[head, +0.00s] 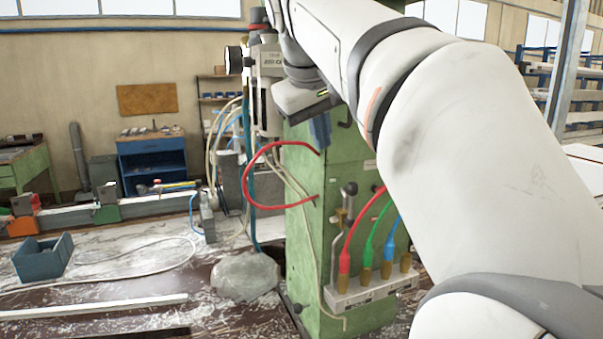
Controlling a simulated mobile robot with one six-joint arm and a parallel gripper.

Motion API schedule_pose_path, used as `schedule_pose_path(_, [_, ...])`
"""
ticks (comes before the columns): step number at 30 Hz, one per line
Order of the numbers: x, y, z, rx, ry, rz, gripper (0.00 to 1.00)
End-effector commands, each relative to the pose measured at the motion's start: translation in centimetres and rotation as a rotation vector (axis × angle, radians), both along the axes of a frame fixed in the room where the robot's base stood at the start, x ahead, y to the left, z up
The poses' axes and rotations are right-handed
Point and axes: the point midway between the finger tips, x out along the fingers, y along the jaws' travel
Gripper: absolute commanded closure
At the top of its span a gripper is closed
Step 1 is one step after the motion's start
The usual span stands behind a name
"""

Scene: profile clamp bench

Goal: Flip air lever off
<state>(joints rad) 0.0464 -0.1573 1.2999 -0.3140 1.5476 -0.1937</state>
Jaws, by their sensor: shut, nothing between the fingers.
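A small lever with a round black knob (351,188) stands on a brass and metal fitting (342,214) on the front of the green cabinet (305,235). I cannot tell for certain that it is the air lever. A grey-white unit with a partly readable "AIR" label (271,62) is above and left of the cabinet. My gripper (320,132) hangs at the end of my arm, in front of the cabinet's upper part, above and left of the knob and apart from it. It is small in view and looks shut and empty. My arm hides the cabinet's upper right.
A red hose (247,180) loops out left of the cabinet. Red, green and blue hoses rise from a grey manifold (370,287) below the knob. A grey stone-like lump (245,276) and a blue-grey bin (43,257) are at left. A long rail (155,204) runs behind.

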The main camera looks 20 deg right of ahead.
Motion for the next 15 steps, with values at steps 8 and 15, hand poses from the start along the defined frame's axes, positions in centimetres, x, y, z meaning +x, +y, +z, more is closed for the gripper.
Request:
schedule_pose_path(8, [0.7, -0.6, -1.6, 0.000, 0.003, -0.001, 1.00])
schedule_pose_path(15, [2.7, -2.2, -5.7, 0.001, 0.004, -0.001, 1.00])
